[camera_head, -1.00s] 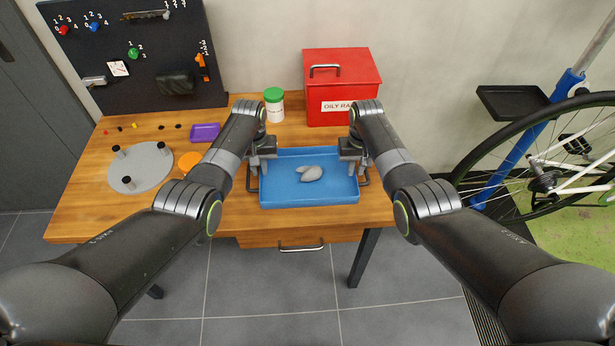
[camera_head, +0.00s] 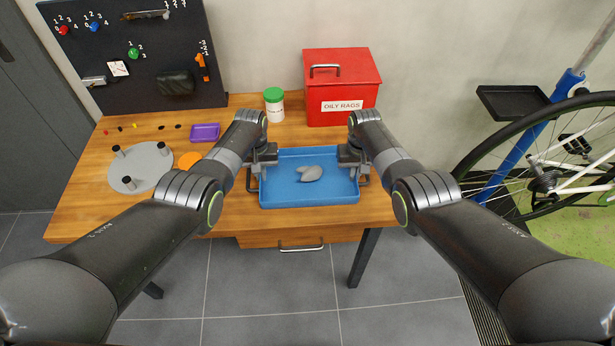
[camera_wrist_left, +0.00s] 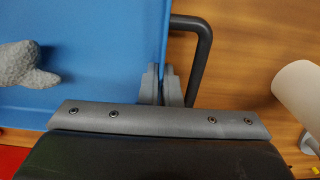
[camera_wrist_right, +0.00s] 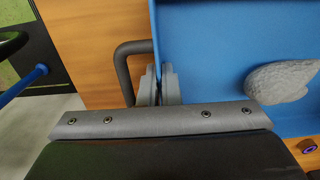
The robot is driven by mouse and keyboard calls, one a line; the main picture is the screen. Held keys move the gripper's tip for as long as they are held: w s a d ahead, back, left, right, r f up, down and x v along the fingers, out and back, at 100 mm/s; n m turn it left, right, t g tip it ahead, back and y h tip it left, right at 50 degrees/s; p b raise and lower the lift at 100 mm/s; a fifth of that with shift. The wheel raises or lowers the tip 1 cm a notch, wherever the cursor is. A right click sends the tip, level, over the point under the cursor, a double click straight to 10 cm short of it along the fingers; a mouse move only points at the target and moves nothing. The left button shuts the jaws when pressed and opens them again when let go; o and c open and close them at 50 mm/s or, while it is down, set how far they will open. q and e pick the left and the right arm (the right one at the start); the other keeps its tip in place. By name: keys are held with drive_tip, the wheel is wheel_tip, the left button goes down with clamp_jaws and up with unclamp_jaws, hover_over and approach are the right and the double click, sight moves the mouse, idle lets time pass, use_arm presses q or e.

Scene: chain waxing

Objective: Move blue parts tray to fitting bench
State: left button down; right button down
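The blue parts tray (camera_head: 310,197) sits on the wooden bench top, with grey speckled lumps (camera_head: 312,173) inside it. Dark loop handles stick out at its left (camera_wrist_left: 205,50) and right (camera_wrist_right: 122,65) sides. My left gripper (camera_head: 262,165) is at the tray's left side. In the left wrist view its fingers (camera_wrist_left: 163,85) are close together on either side of the tray wall, inside the handle's span. My right gripper (camera_head: 352,165) is at the right side. In the right wrist view its fingers (camera_wrist_right: 159,85) likewise straddle the wall. Any contact under the fingertips is hidden.
The red oily rags box (camera_head: 343,85) and a green-lidded white jar (camera_head: 274,108) stand behind the tray. A grey round plate with black pegs (camera_head: 140,168), a purple dish (camera_head: 205,132) and an orange disc (camera_head: 189,161) lie left. A bicycle wheel (camera_head: 535,155) is at right.

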use_arm(q)
drive_tip(key=shift+r, duration=0.1)
idle(0.3)
